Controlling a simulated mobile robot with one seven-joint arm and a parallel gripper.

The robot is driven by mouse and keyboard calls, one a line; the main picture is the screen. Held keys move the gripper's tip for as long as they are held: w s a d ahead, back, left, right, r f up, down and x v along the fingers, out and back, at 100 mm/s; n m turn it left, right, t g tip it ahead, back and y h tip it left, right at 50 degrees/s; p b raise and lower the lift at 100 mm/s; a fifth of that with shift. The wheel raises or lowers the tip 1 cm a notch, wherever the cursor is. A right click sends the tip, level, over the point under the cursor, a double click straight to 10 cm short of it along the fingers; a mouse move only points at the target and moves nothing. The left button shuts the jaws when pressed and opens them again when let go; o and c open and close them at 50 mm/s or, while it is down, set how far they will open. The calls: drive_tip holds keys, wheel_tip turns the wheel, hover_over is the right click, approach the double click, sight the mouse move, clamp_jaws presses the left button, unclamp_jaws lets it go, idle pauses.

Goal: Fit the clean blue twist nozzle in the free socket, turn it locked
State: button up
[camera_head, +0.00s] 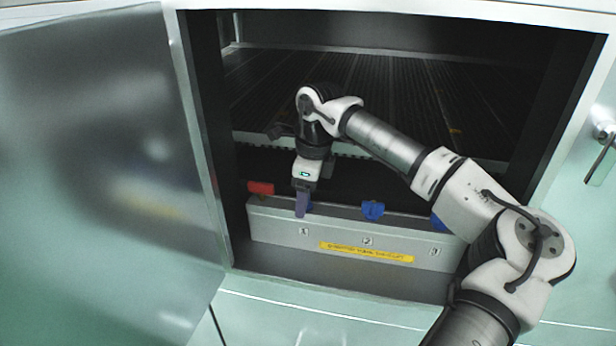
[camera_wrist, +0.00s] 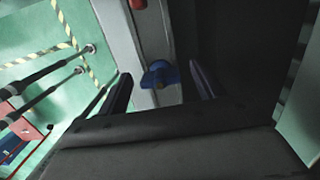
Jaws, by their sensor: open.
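A grey manifold box (camera_head: 277,232) stands just inside the open cabinet, with positions marked 1, 2 and 3. Blue twist nozzles show on its top at 2 (camera_head: 373,210) and at 3 (camera_head: 437,222), the latter partly behind my arm. My gripper (camera_head: 302,207) points down above position 1, with its jaws open. In the wrist view, a blue nozzle (camera_wrist: 161,74) lies between the two spread fingers, apart from both. In the head view, this nozzle is mostly hidden behind a purple finger. I cannot tell whether it is fully seated or turned.
A red piece (camera_head: 260,187) sits at the box's left end, close to my gripper. The cabinet door (camera_head: 100,150) stands open at left. A dark ribbed bed (camera_head: 370,85) lies behind. The cabinet's right edge (camera_head: 575,110) stands right of my arm.

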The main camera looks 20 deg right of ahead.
drive_tip(key=shift+f, duration=0.15)
drive_tip(key=shift+c, duration=0.2)
drive_tip(key=c, duration=1)
drive_tip(key=n+p, duration=0.1)
drive_tip(key=n, duration=0.3)
drive_tip(key=shift+g, duration=0.3)
drive_tip(key=shift+n, duration=1.2)
drive_tip(key=n, duration=0.3)
drive_tip(key=shift+g, duration=0.3)
drive_tip(key=n, duration=0.3)
drive_tip(key=shift+p, duration=0.3)
drive_tip(key=shift+n, duration=0.3)
